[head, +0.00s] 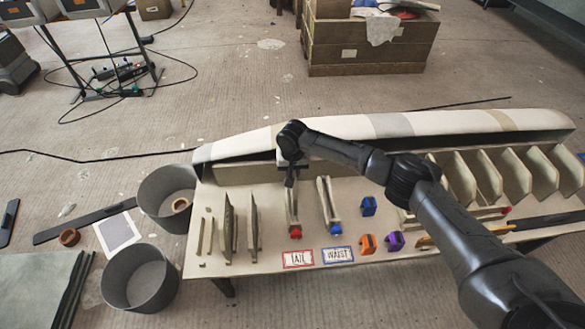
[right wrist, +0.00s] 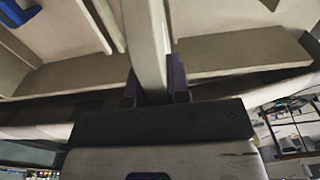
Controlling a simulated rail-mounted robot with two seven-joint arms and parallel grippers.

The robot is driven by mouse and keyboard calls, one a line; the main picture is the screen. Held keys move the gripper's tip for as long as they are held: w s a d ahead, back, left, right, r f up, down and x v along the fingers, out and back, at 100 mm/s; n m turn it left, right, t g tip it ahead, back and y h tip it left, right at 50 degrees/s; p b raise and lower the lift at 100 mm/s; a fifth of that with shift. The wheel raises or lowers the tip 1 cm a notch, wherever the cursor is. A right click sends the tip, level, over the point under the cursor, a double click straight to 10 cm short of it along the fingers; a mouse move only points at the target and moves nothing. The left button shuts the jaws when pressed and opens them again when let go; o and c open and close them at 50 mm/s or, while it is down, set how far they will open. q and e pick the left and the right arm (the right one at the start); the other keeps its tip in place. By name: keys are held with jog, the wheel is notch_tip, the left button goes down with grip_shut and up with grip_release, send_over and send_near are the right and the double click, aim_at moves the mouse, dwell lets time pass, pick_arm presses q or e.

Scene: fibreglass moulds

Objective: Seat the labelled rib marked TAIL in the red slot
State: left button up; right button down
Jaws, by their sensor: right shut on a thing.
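A beige rib (head: 291,207) with a red end (head: 295,232) stands on the table just behind the red-bordered TAIL label (head: 298,259). My right gripper (head: 290,182) is at its far end. In the right wrist view the jaws (right wrist: 154,90) are shut on a pale upright strip (right wrist: 148,40), which runs up between the fingers. A similar beige piece (head: 331,205) with a blue end stands to its right, behind the blue-bordered WAIST label (head: 337,254). I cannot make out a separate red slot. The rib's lower edge is too small to tell. My left gripper is not in view.
The long pale mould (head: 390,125) runs along the table's back edge. Thin upright panels (head: 230,225) stand to the left. Blue (head: 368,206), orange (head: 367,244) and purple (head: 395,241) clamps lie to the right. Several upright ribs (head: 485,175) stand farther right. Grey buckets (head: 139,280) are left.

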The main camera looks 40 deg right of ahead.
pick_arm(q)
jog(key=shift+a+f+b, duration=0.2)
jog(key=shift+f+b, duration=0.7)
jog(key=shift+b, duration=0.35)
pick_arm(e)
jog(key=shift+f, duration=2.85)
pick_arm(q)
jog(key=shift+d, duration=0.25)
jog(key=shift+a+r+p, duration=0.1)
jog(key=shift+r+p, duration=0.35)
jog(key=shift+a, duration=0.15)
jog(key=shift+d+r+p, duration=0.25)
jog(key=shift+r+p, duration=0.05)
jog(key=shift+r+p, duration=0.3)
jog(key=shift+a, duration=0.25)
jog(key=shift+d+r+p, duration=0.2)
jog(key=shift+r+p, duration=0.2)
